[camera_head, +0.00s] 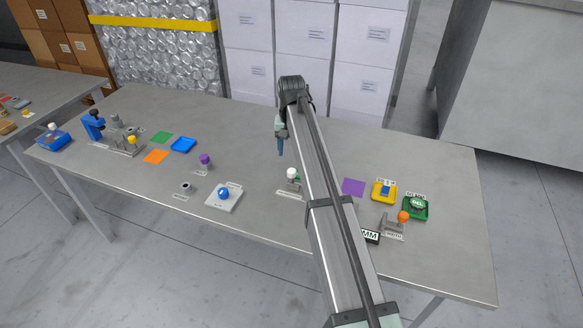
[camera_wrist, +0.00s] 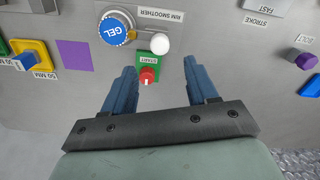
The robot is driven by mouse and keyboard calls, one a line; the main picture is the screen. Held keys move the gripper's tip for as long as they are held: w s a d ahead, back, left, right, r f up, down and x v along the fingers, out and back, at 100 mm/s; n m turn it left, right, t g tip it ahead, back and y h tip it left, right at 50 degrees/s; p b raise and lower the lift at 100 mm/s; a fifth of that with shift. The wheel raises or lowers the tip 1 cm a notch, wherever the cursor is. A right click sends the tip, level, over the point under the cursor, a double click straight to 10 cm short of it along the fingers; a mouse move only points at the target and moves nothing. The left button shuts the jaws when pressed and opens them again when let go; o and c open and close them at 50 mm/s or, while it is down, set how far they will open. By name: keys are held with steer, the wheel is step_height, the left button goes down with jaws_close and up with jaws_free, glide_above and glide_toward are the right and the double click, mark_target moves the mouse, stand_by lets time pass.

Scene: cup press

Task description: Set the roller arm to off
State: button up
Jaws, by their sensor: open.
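My gripper (camera_head: 281,146) hangs over the middle of the table, behind a white ball knob (camera_head: 292,173) in the head view. The white ball (camera_wrist: 160,43) is beyond the fingertips, next to a label reading RIM SMOOTHER (camera_wrist: 160,17). A red START knob on a green plate (camera_wrist: 148,72) shows between the fingertips. No part is labelled as a roller arm legibly; I cannot tell which it is. An orange ball on a grey bracket (camera_head: 403,216) stands at the right.
A blue GEL dial (camera_wrist: 115,29) is close left of the white ball in the wrist view. My arm hides part of the table.

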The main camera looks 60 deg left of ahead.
mark_target(292, 170)
step_height(292, 170, down, 8)
steer(key=shift+f, duration=0.1)
stand_by(0.4)
steer(key=shift+c, duration=0.4)
jaws_close()
